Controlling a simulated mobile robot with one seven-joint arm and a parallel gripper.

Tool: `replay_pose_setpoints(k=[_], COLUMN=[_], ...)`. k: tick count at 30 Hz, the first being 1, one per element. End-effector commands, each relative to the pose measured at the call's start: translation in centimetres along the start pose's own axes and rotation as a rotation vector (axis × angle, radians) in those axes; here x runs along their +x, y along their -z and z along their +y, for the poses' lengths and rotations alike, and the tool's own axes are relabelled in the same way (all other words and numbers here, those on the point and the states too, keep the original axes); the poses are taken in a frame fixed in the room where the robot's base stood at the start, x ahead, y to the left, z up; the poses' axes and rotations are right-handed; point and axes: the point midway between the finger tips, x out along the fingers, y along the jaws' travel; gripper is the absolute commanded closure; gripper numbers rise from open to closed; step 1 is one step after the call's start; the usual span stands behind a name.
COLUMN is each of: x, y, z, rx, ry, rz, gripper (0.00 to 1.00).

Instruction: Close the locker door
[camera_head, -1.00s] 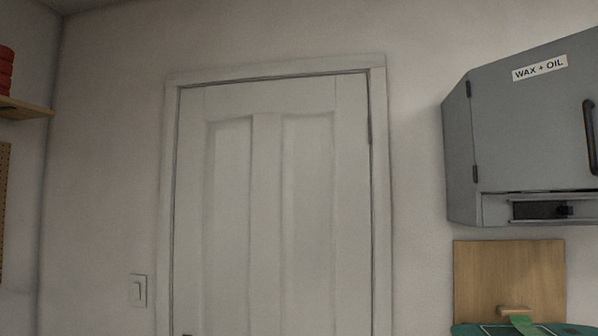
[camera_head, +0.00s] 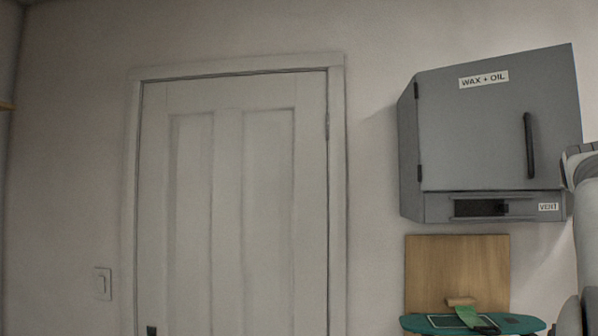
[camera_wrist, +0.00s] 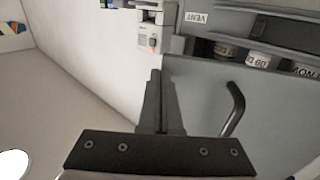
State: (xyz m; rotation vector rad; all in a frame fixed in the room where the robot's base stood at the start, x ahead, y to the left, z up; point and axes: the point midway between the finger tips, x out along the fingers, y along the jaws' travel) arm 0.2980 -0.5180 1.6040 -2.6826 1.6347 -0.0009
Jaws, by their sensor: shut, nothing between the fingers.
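The locker is a grey wall cabinet (camera_head: 408,160) at the right of the head view. Its door (camera_head: 470,130) has a "WAX + OIL" label, hinges on the left and a black upright handle (camera_head: 529,145) near its right edge. The wrist view, upside down, shows the door (camera_wrist: 195,85) standing partly open, with cans (camera_wrist: 260,60) visible inside past its edge. The handle (camera_wrist: 236,108) shows there too. My gripper (camera_wrist: 156,75) is shut and empty, its tips overlapping the door's free edge in the picture; I cannot tell whether they touch. The head view does not show my gripper.
A vent panel (camera_head: 437,208) runs beneath the locker door. Below are a wooden board (camera_head: 455,270) and a teal surface (camera_head: 415,324) with small items. A closed white room door (camera_head: 230,200) and a light switch (camera_head: 102,284) are to the left.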

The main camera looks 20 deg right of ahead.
Motion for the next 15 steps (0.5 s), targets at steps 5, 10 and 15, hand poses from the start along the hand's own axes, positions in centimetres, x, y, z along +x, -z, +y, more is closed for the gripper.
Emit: replay_pose_setpoints(k=[5, 10, 15], x=[2.1, 4.7, 7.6], y=[0.1, 0.1, 0.2], z=[0.2, -0.2, -0.8], rx=[0.001, 0.001, 0.002], ry=[-0.005, -0.004, -0.004], rz=[-0.003, -0.003, -0.003], gripper=[1.0, 1.0, 1.0])
